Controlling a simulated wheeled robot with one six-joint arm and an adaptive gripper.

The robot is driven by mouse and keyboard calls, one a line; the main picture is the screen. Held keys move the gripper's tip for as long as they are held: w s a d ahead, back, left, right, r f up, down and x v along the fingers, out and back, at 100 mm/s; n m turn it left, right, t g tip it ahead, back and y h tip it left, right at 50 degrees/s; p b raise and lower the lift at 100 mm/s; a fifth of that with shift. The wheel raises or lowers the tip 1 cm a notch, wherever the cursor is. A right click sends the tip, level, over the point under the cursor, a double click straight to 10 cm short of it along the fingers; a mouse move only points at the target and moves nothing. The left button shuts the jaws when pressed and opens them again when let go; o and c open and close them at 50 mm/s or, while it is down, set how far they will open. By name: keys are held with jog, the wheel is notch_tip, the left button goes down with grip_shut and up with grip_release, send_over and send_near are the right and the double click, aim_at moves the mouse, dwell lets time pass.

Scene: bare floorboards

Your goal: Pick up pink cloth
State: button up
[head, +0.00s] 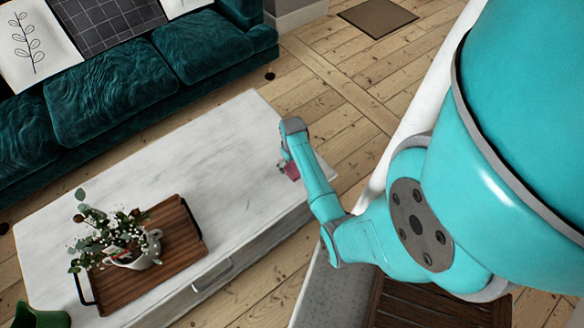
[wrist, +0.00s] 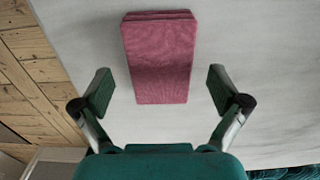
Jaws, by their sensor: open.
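The pink cloth (wrist: 161,60) is a folded rectangle lying flat on the pale marble-like table top (wrist: 85,20). In the wrist view it sits at top centre, running lengthwise away from the jaws. My gripper (wrist: 160,92) is open and empty, with one finger on each side of the cloth's near end and gaps to both. I cannot tell its height above the table. In the head view a small part of the cloth (head: 290,170) shows beside my arm at the right end of the table (head: 225,150); my arm hides the rest.
A wooden tray (head: 185,255) with a potted flower arrangement (head: 115,235) stands on the table's left part. A green sofa (head: 120,95) runs behind. A green object (head: 40,317) is at bottom left. Table space between tray and cloth is clear.

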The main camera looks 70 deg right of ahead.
jog(key=shift+f, duration=1)
jog(key=c, duration=1.3)
jog(key=shift+r, duration=5.05)
